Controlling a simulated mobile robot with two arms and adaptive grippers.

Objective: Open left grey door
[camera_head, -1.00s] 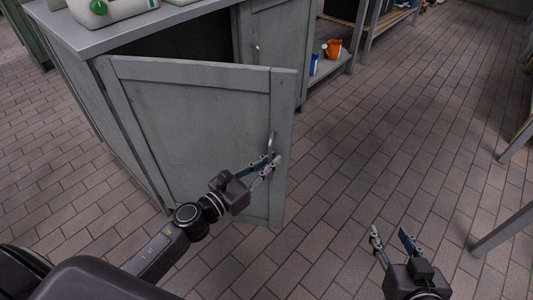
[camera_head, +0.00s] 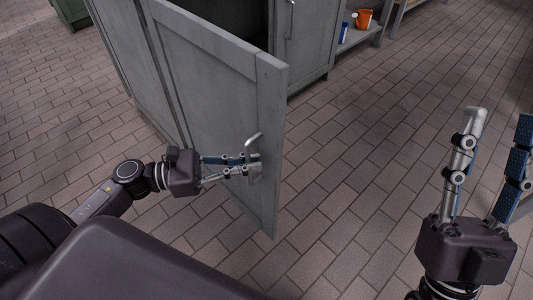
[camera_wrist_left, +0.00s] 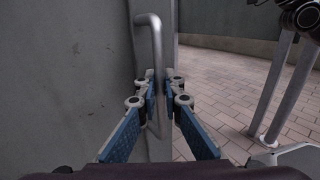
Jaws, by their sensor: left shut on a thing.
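The left grey door (camera_head: 212,88) stands swung out from the grey cabinet, with a dark gap behind it. Its metal handle (camera_head: 253,138) is near the free edge. My left gripper (camera_head: 255,167) is shut on the handle; in the left wrist view its blue-padded fingers (camera_wrist_left: 159,103) close around the vertical bar of the handle (camera_wrist_left: 151,50). My right gripper (camera_head: 490,130) is open and empty over the floor at the right, its fingers well apart and pointing up in the picture.
The closed right cabinet door (camera_head: 306,40) stands beyond the opening. A shelf behind holds an orange watering can (camera_head: 363,19) and a blue-white container (camera_head: 343,32). The tiled floor (camera_head: 350,180) right of the door is clear. In the left wrist view, grey legs (camera_wrist_left: 285,90) stand at the right.

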